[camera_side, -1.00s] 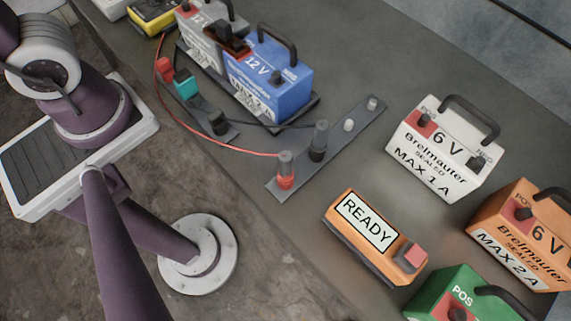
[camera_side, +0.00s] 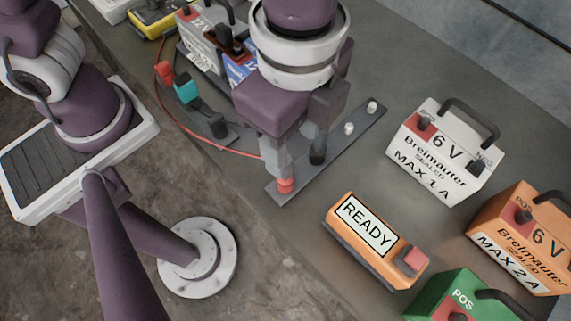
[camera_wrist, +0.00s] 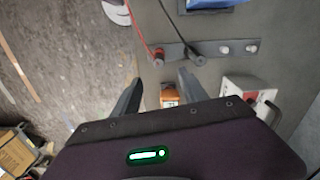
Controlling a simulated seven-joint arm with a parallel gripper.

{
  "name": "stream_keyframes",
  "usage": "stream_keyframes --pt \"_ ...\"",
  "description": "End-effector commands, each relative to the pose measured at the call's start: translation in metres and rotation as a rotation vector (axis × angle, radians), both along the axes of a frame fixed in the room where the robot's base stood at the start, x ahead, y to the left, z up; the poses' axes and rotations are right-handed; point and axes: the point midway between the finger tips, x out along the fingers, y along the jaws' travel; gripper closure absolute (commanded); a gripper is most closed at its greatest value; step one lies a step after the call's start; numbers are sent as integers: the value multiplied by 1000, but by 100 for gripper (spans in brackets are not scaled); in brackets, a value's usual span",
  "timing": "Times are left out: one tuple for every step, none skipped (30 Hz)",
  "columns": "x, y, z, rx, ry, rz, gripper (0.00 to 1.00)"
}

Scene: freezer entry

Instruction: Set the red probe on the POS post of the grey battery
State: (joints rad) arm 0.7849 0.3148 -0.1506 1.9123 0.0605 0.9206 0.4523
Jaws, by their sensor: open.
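The red probe (camera_side: 286,186) stands upright at the near end of a dark strip, with only its red lower part clear in the side view; my gripper hides the rest. In the wrist view the red probe (camera_wrist: 158,53) shows just beyond the fingertips. My gripper (camera_side: 296,152) is open and points down, low over the strip at the probe; I cannot tell whether it touches. It also shows in the wrist view (camera_wrist: 160,77) with nothing between its fingers. The grey battery (camera_side: 193,42) stands at the back left, partly hidden by my arm. Its POS label is not readable.
A black probe (camera_side: 317,151) stands close to the red one on the strip (camera_side: 338,140). A red cable (camera_side: 215,143) runs left. The blue battery (camera_side: 240,68) is mostly hidden. The orange READY box (camera_side: 345,240) and white battery (camera_side: 432,165) stand to the right.

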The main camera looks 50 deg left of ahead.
Motion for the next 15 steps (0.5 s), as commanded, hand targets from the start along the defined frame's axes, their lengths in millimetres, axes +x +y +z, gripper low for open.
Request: stream_keyframes --pt "-1 1 -19 6 5 -1 49" --pt "-1 1 -27 5 4 -1 49" --pt "-1 1 -39 5 4 0 49" --pt "0 1 -45 5 3 0 49" --pt "0 1 -51 3 1 0 49" --pt "0 1 -56 2 0 0 49" --pt "0 1 -60 2 0 0 49" --pt "0 1 -64 1 0 0 49" --pt "0 2 -70 2 0 1 49" --pt "0 3 -74 1 0 1 49" --pt "-1 4 -78 2 0 1 49" --pt "-2 7 -85 3 0 1 49" --pt "-2 9 -92 4 2 2 49" --pt "-3 11 -97 3 1 2 49" --pt "-3 14 -105 4 2 3 49"
